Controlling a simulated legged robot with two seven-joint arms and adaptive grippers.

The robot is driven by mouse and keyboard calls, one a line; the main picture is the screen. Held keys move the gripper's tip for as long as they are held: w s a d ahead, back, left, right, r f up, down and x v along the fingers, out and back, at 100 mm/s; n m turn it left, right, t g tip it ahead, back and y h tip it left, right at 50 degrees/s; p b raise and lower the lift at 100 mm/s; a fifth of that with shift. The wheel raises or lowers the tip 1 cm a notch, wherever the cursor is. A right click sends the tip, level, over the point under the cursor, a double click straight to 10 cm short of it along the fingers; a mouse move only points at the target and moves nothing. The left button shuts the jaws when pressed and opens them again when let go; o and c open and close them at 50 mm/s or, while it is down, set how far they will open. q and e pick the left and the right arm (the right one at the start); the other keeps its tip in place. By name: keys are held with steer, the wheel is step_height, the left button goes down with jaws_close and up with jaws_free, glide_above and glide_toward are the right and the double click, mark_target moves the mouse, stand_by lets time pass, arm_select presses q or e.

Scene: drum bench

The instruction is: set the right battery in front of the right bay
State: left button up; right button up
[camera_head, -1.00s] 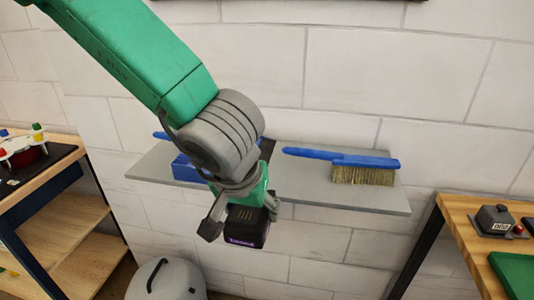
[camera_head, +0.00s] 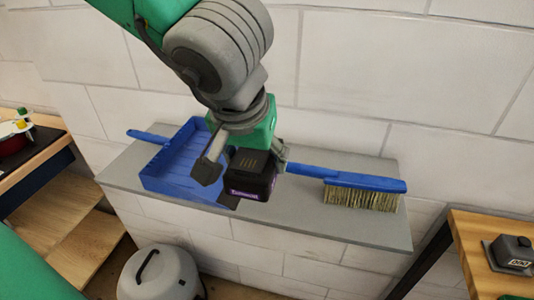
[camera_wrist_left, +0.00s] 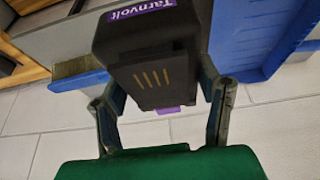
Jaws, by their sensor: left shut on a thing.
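A black battery (camera_head: 250,176) with a purple label is held in my left gripper (camera_head: 243,178), in the middle of the head view. In the left wrist view the battery (camera_wrist_left: 150,60) sits between the two fingers, and its label reads "Tarnvolt". The gripper is shut on it and holds it in the air in front of the grey shelf. No battery bay shows in these frames. My right gripper is not in view.
A grey wall shelf (camera_head: 300,213) carries a blue dustpan (camera_head: 178,168) and a blue-handled brush (camera_head: 362,195). A grey lidded bin (camera_head: 160,275) stands below. A wooden bench (camera_head: 475,235) with a small device (camera_head: 511,252) is at the right, another bench (camera_head: 38,152) at the left.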

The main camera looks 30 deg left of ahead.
arm_select(q)
steer(key=w+a+p, duration=0.1)
steer(key=w+a, duration=0.2)
steer(key=w, duration=0.6)
steer(key=w+a+p, duration=0.1)
steer(key=w+a, duration=0.1)
steer(key=w, duration=0.7)
step_height(320, 180, down, 11)
steer(key=shift+r+b, duration=0.1)
steer(key=shift+b, duration=1.05)
steer(key=shift+w+a+f, duration=0.1)
steer(key=shift+w+f, duration=0.1)
steer(key=shift+f, duration=0.1)
steer(key=o, duration=1.7)
steer(key=shift+c, duration=0.2)
